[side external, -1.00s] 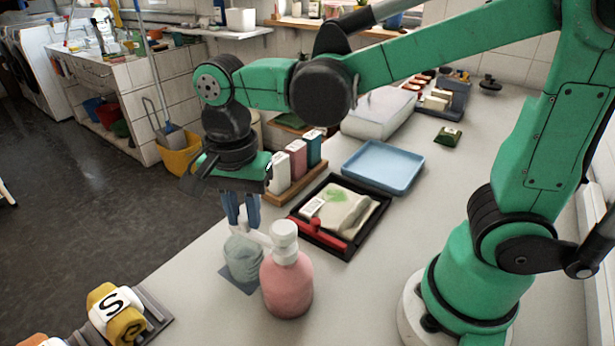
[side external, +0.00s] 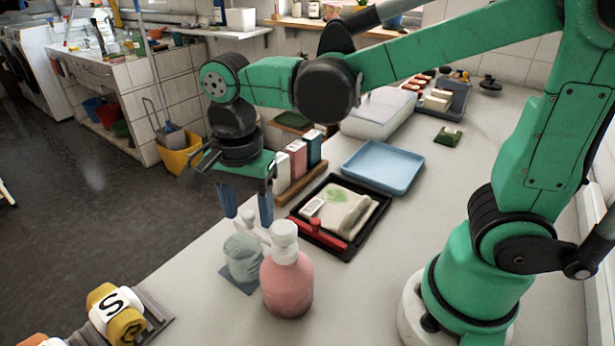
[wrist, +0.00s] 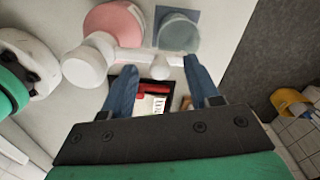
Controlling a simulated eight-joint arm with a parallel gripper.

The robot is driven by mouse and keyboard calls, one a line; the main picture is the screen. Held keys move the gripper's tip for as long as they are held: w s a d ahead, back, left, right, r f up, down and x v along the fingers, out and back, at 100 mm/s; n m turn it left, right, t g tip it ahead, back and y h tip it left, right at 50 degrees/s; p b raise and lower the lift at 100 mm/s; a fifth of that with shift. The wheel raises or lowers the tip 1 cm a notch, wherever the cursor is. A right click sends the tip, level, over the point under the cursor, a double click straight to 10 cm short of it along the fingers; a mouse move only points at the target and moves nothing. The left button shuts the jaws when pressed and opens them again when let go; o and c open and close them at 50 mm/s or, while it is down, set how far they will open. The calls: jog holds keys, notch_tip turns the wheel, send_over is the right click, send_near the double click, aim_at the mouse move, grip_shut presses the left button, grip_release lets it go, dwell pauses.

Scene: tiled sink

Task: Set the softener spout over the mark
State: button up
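The pink softener bottle (side external: 287,286) stands upright on the counter, with a white pump head (side external: 285,236). Its white spout (side external: 254,232) points left, toward a grey-green cup (side external: 243,259) beside the bottle. The cup stands on a blue-grey square (side external: 236,280), which may be the mark. The wrist view also shows the bottle (wrist: 113,22), the cup (wrist: 179,34) and the square. My gripper (side external: 247,207) is open just above the spout. In the wrist view, its blue fingers stand wide apart (wrist: 161,84), with the spout end between them in the picture. Contact is not visible.
A black tray (side external: 372,221) with a red-handled tool lies behind the bottle. A blue tray (side external: 382,168) and a wooden rack (side external: 299,186) of small cartons stand farther back. The counter's left edge drops to the floor.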

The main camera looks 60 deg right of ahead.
aim_at(252, 211)
jog(key=shift+r, duration=2.85)
jog(key=shift+d+f+n, duration=0.1)
jog(key=shift+d+n, duration=0.15)
jog(key=shift+n, duration=0.15)
jog(key=s+d+f+n+t, duration=0.1)
jog(key=d+f+n+t, duration=0.3)
jog(key=n, duration=0.9)
jog(key=d+t, duration=0.3)
jog(key=d, duration=0.1)
jog(key=shift+s+d+n, duration=0.15)
jog(key=shift+s+n, duration=0.1)
jog(key=shift+n, duration=0.15)
